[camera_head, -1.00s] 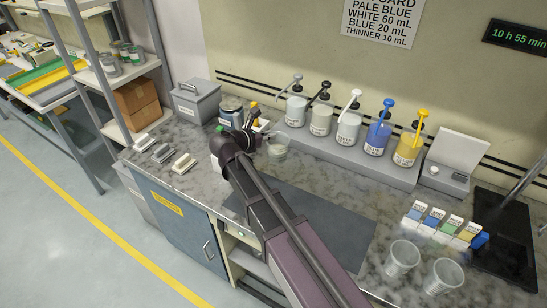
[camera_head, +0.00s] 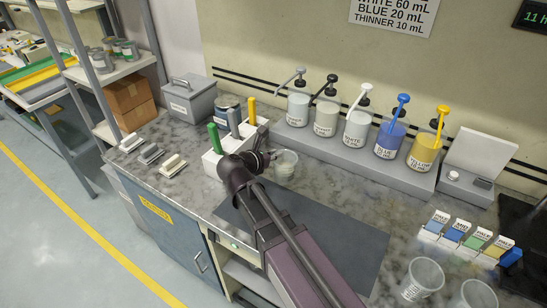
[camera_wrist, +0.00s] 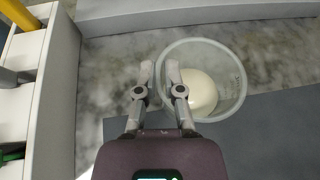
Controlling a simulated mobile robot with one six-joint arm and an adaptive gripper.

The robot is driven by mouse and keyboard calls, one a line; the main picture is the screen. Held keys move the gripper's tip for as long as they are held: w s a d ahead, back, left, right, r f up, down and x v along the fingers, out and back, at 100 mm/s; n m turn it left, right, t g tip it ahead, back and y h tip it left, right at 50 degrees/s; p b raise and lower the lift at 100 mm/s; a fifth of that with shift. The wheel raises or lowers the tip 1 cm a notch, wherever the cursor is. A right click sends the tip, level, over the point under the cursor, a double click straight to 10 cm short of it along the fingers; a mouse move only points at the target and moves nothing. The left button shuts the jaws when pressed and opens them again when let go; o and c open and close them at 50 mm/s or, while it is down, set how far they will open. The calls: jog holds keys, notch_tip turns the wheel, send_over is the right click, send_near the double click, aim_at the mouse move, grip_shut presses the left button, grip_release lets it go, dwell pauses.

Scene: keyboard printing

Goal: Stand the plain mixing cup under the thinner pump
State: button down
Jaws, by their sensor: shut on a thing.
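The mixing cup (camera_head: 286,165) is a clear cup with pale, cream-white liquid in its bottom. It stands behind the dark mat, in front of the pump row. In the wrist view the cup (camera_wrist: 232,75) is seen from above, right of centre. My gripper (camera_wrist: 157,75) is shut on the cup's left wall, one finger outside and one inside the rim. In the head view my gripper (camera_head: 268,158) is at the cup's left side, partly hidden by my wrist. The leftmost pump bottle (camera_head: 298,107), pale with a grey pump, stands behind the cup; its label is too small to read.
More pump bottles, including white (camera_head: 357,130), blue (camera_head: 390,138) and yellow (camera_head: 424,153), stand on a grey riser (camera_head: 330,152). A white holder (camera_head: 212,165) with coloured handles is close left of my gripper. Two empty cups (camera_head: 422,280) stand at front right.

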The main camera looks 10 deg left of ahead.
jog(key=shift+a, duration=0.1)
jog(key=w+a+f+b, duration=0.1)
jog(key=w+a, duration=0.4)
jog(key=w, duration=0.8)
jog(key=shift+w+a+f, duration=0.2)
jog(key=shift+w, duration=0.1)
jog(key=shift+w+a+f+b, duration=0.1)
jog(key=shift+w+f+b, duration=0.1)
jog(key=shift+f+b, duration=0.45)
jog(key=shift+w+a+f+b, duration=0.1)
jog(key=shift+w+f+b, duration=0.05)
jog(key=shift+f+b, duration=0.5)
jog(key=shift+w+a+f+b, duration=0.1)
jog(key=shift+w+f+b, duration=0.1)
jog(key=shift+f+b, duration=0.45)
jog(key=c, duration=0.8)
grip_release()
jog(key=shift+o, duration=0.2)
